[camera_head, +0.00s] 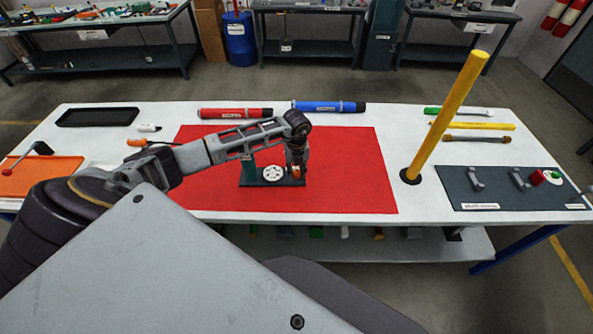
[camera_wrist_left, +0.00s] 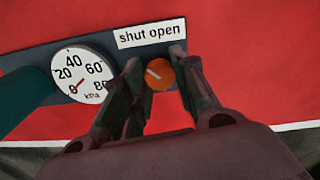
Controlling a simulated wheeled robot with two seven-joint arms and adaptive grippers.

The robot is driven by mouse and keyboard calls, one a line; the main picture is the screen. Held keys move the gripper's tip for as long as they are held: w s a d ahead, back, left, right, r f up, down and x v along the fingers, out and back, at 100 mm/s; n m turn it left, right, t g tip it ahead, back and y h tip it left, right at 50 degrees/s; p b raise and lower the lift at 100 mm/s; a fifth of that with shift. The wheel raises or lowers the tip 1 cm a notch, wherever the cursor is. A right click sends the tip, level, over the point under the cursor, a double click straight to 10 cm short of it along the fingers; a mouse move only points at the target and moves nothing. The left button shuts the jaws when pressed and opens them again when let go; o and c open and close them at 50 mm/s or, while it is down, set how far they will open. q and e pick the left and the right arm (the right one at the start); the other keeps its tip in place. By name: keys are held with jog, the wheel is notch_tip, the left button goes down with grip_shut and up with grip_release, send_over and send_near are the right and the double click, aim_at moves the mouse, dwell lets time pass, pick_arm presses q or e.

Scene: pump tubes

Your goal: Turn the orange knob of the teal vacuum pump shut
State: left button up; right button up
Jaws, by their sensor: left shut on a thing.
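The teal vacuum pump (camera_head: 249,177) stands on the red mat, with a round white dial at its front. In the left wrist view its kPa gauge (camera_wrist_left: 82,76) has a red needle near 0. A white label (camera_wrist_left: 149,33) reads "shut open". The orange knob (camera_wrist_left: 160,74) is below this label, and its white mark slants toward the upper left, on the "shut" side. My left gripper (camera_head: 297,171) is over the right end of the pump; in the wrist view its fingers (camera_wrist_left: 162,88) are closed on both sides of the knob. My right gripper is not in view.
The red mat (camera_head: 350,170) is mostly clear. Red (camera_head: 235,113) and blue (camera_head: 328,106) tubes lie behind the pump. A tall yellow post (camera_head: 445,115) rises at the right, beside a dark panel (camera_head: 500,198). A black tray (camera_head: 97,117) lies back left.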

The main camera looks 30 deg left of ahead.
aim_at(297, 172)
pick_arm(q)
jog(key=shift+n, duration=0.4)
jog(key=o, duration=1.1)
jog(key=shift+c, duration=0.2)
jog(key=shift+r, duration=0.1)
notch_tip(297, 172, up, 12)
jog(key=shift+d, duration=0.1)
dwell(0.6)
